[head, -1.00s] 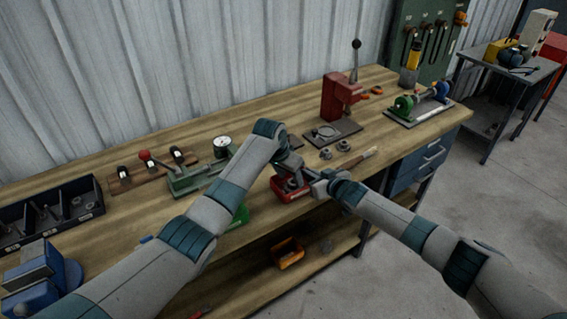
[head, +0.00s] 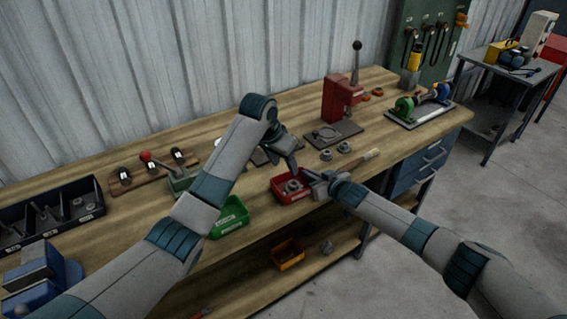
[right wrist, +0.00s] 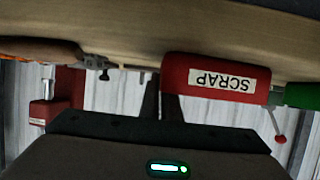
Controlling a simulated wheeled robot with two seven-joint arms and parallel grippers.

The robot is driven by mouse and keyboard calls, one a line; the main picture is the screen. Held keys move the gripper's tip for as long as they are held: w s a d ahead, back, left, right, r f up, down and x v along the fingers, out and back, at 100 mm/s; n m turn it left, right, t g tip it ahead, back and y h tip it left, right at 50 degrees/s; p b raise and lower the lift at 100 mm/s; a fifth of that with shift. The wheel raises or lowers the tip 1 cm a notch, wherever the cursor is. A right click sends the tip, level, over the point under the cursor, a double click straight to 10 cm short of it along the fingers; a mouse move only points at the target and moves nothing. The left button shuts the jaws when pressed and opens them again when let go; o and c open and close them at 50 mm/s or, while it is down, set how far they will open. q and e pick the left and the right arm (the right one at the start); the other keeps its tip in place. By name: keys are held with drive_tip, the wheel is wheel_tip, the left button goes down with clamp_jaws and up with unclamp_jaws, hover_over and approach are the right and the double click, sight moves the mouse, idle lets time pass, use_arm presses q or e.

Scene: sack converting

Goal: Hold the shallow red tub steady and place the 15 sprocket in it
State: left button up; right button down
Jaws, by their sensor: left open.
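The shallow red tub (head: 283,199) sits near the front edge of the bench. A grey toothed ring, which looks like the sprocket (head: 292,186), lies inside it; its number cannot be read. My left gripper (head: 291,166) is open and empty, just above and behind the tub. My right gripper (head: 312,178) is at the tub's right end. In the right wrist view the tub (right wrist: 200,62) carries a SCRAP label, and the fingers (right wrist: 160,98) close together at its end wall, apparently pinching it.
A green tub (head: 230,222) stands to the left. Two grey round parts (head: 326,155) and (head: 344,147) and a wooden-handled brush (head: 364,157) lie to the right. A red press (head: 340,98) stands behind. An orange bin (head: 288,256) is on the lower shelf.

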drive_tip(key=c, duration=1.9)
unclamp_jaws()
drive_tip(key=shift+v, duration=6.05)
